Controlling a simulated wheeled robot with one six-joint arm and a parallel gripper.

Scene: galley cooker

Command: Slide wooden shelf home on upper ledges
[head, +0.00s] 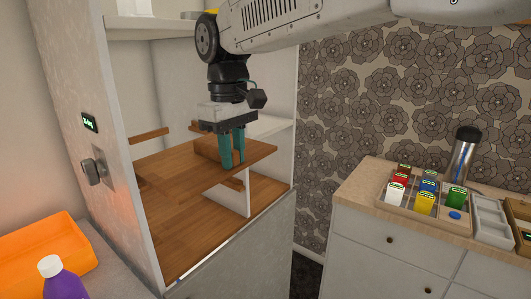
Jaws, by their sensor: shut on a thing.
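The wooden shelf (180,165) is a flat brown board inside the open cabinet, above the cabinet's wooden floor. Its near right corner sticks out toward the front. My gripper (232,164) points down with teal fingers shut at a raised wooden block (207,148) on the shelf's right part. The fingers hide part of that block. A wooden ledge (150,135) shows on the left wall above the board, and a lower one (140,181) shows below it. A short wooden piece (235,182) shows under the board by the white upright. Whether the board rests on any ledge cannot be told.
A white upright panel (247,198) stands under the shelf's right part. The left cabinet wall (112,180) is close by. An orange tray (42,252) and purple bottle (62,280) are at lower left. A counter (350,185) with a sorted tray (410,208) is at right.

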